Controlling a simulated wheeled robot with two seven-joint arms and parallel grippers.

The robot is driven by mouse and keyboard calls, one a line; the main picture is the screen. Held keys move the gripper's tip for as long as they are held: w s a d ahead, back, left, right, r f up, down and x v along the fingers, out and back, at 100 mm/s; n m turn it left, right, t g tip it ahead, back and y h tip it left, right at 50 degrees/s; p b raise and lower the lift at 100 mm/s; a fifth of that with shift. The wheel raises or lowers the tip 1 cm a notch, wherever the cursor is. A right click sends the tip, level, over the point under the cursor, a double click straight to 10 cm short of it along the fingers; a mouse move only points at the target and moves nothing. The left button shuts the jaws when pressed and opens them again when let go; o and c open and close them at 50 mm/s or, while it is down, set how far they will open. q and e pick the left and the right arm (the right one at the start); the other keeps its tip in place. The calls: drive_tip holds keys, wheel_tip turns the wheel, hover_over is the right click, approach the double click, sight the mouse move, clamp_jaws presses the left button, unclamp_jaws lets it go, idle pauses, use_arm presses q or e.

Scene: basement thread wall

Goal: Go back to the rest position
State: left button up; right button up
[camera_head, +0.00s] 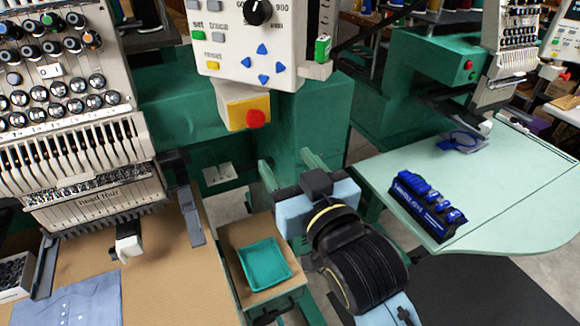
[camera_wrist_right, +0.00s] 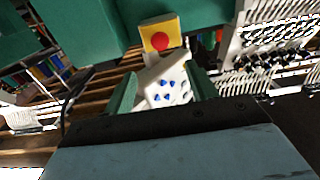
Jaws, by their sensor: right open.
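My right gripper (camera_head: 286,160) reaches up from the bottom middle of the head view, below the control panel and its red stop button. Its two green fingers stand apart, with nothing between them. In the right wrist view the fingers (camera_wrist_right: 163,74) frame the control panel (camera_wrist_right: 168,92), which appears upside down beyond them, with the red button (camera_wrist_right: 160,41) on its yellow box above. My left gripper is not in view.
An embroidery machine (camera_head: 85,130) stands at the left over a brown table holding blue cloth (camera_head: 70,302). A teal tray (camera_head: 263,264) lies left of my right arm. At the right, a pale green table (camera_head: 510,190) bears a dark blue rack (camera_head: 427,203).

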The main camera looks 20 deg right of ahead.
idle(0.3)
drive_tip(key=w+a+f+n+g+b, duration=0.1)
drive_tip(key=w+f+g, duration=0.1)
drive_tip(key=f, duration=0.8)
drive_tip(key=w+a+f+g+b, duration=0.1)
drive_tip(key=f+g+b, duration=0.1)
drive_tip(key=f, duration=0.8)
drive_tip(key=s+d+f+n+g+b, duration=0.1)
drive_tip(key=s+f+g, duration=0.1)
drive_tip(key=f, duration=1.1)
drive_tip(key=s+f+g+b, duration=0.1)
drive_tip(key=s+f+g, duration=0.15)
drive_tip(key=f, duration=0.95)
drive_tip(key=s+d+f+g+h+b, duration=0.1)
drive_tip(key=s+d+f+g+b, duration=0.3)
drive_tip(key=s+f, duration=0.9)
drive_tip(key=s+d+f+g+h, duration=0.15)
drive_tip(key=s+d+f, duration=0.35)
drive_tip(key=s+f, duration=0.75)
drive_tip(key=s+d+f+m+g+b, duration=0.1)
drive_tip(key=s+d+f, duration=0.3)
drive_tip(key=s, duration=0.6)
wheel_tip(320, 180, down, 2)
drive_tip(key=shift+g, duration=0.9)
